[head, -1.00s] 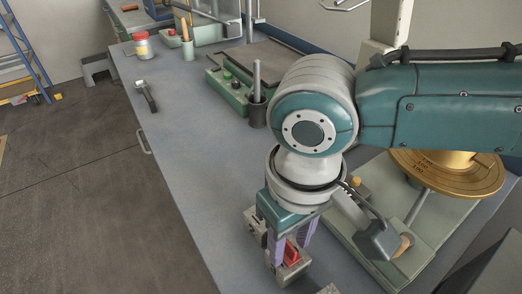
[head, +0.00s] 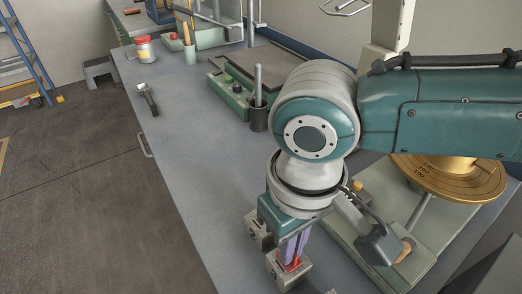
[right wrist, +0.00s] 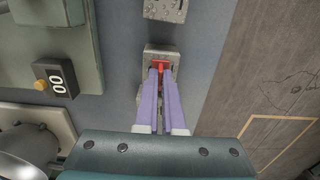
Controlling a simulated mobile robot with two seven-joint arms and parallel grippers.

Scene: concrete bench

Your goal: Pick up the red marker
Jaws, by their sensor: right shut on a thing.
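The red marker (head: 294,264) is at the lower middle of the head view, mostly hidden by the fingers. Its red end also shows in the right wrist view (right wrist: 160,65), at the fingertips. My right gripper (head: 293,258) points down with its purple fingers close together, shut on the marker; the fingers also show in the right wrist view (right wrist: 160,72). The marker is at a grey metal block (right wrist: 163,51); I cannot tell whether it touches the block. My left gripper is not in view.
Another grey block (right wrist: 165,9) lies nearby on the bench (head: 190,150). A pale green machine base with a brass dial (head: 450,178) is right of the gripper. The bench's left part is mostly clear.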

